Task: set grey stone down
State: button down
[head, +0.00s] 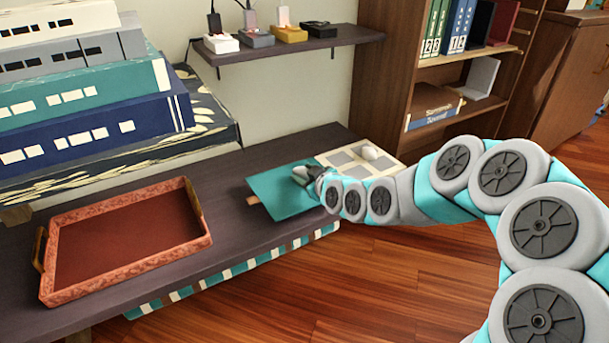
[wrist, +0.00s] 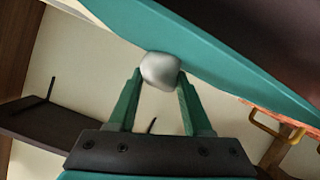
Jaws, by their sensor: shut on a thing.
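My gripper (wrist: 160,85) is shut on a rounded grey stone (wrist: 160,70), held between the tips of its two green fingers in the wrist view. In the head view my gripper (head: 303,174) is low over a teal board (head: 272,190) on the dark bench. The stone is hard to make out there. In the wrist view the stone overlaps the edge of the teal board (wrist: 215,65); I cannot tell whether they touch. A pale rounded stone (head: 370,153) lies on a cream and grey squared board (head: 350,163) just right of the teal board.
A red tray (head: 203,240) with raised sides stands on the bench (head: 232,220) at left. Big stacked books (head: 90,110) rise behind it. A wall shelf (head: 290,47) holds several small gadgets. A bookcase (head: 385,85) stands at right. Bench space between tray and teal board is clear.

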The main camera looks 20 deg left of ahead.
jog(key=shift+c, duration=1.7)
grip_release()
jog(key=shift+f, duration=0.1)
jog(key=shift+r, duration=0.25)
jog(key=v, duration=1.2)
jog(key=shift+p, duration=0.4)
